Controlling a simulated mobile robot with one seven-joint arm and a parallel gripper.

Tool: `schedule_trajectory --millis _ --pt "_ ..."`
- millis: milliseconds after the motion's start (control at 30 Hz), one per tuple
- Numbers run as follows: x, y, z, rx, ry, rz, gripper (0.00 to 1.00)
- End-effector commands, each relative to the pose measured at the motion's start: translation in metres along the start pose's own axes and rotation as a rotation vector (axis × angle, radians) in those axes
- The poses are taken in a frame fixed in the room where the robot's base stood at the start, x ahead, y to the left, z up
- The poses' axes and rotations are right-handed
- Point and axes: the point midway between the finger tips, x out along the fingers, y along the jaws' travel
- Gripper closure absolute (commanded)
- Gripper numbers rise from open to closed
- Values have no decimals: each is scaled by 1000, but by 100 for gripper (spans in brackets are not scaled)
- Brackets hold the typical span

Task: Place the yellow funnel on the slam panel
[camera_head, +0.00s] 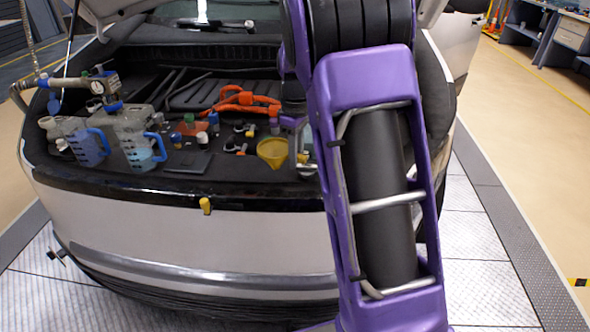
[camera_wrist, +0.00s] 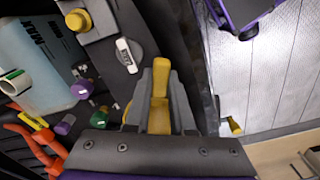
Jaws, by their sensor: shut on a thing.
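The yellow funnel (camera_head: 272,150) is at the front right of the engine bay in the head view, wide mouth up, just behind the slam panel (camera_head: 130,188). The slam panel is the glossy black strip along the bay's front edge. My gripper (camera_head: 300,142) is beside the funnel on its right, partly hidden by my purple arm. In the wrist view my gripper (camera_wrist: 160,95) is shut on a yellow part of the funnel (camera_wrist: 159,115). I cannot tell whether the funnel touches the panel.
Translucent jugs with blue handles (camera_head: 90,148) stand at the bay's left, by a pump with a gauge (camera_head: 98,86). Orange-red tool (camera_head: 245,102) and several coloured caps lie behind the funnel. A yellow latch (camera_head: 206,205) sticks out at the front edge. The raised hood is above.

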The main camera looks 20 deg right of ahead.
Motion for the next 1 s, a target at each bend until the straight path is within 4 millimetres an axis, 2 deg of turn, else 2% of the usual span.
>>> schedule_trajectory --millis 100,233,633,667,800,1000 --pt "22 -1 0 0 -2 -3 100" --pt "40 -1 0 0 -2 -3 100" --pt "46 0 0 0 0 -1 100" --pt "45 0 0 0 0 -1 73" --pt "45 0 0 0 -1 -1 48" --pt "45 0 0 0 -1 -1 48"
